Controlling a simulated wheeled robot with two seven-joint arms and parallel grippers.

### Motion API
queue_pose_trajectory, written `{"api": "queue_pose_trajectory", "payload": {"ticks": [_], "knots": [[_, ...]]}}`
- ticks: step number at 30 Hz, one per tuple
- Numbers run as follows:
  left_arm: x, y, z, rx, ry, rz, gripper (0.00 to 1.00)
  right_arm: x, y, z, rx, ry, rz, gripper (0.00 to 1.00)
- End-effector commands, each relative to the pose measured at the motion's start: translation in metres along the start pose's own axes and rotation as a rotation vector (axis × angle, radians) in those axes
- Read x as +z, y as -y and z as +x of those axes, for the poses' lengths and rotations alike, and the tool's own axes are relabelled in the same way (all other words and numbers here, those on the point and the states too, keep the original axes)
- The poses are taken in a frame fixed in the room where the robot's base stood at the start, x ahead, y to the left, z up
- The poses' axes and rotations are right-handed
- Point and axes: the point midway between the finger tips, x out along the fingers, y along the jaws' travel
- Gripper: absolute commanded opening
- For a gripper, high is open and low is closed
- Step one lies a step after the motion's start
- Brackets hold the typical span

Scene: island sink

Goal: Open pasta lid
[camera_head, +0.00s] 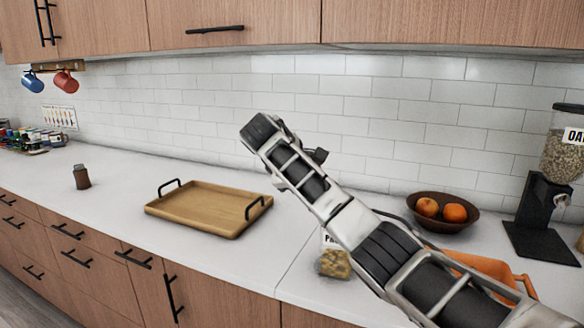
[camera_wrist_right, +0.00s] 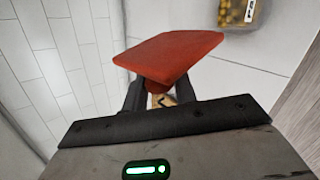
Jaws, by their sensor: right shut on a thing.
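My right gripper (camera_wrist_right: 160,88) is shut on a red-orange lid (camera_wrist_right: 170,55), which sits tilted across its fingertips in the right wrist view. The right fingers and the lid cannot be made out in the head view. My left gripper is in neither view.
A wooden tray (camera_head: 210,229) with black handles lies left of the jar. A brown shaker (camera_head: 82,177) stands further left. A bowl (camera_head: 464,224) of oranges, an orange container (camera_head: 487,268) and an oat dispenser (camera_head: 545,205) are on the right. The counter left of the tray is mostly clear.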

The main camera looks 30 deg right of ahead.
Motion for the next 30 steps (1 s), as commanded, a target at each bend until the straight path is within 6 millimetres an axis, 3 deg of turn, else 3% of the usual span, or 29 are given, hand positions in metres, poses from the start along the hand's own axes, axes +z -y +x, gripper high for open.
{"api": "queue_pose_trajectory", "payload": {"ticks": [18,19,21,30], "knots": [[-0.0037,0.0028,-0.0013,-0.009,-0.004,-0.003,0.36,0.0045,0.0038,0.0045,-0.008,0.039,-0.026,0.00],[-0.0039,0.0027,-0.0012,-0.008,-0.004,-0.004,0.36,0.0045,0.0038,0.0045,-0.008,0.039,-0.026,0.30],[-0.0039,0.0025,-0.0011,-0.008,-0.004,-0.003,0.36,0.0045,0.0037,0.0044,-0.008,0.039,-0.026,0.49],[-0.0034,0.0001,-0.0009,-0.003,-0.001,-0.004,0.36,0.0043,0.0028,0.0029,-0.005,0.038,-0.025,0.49]]}}
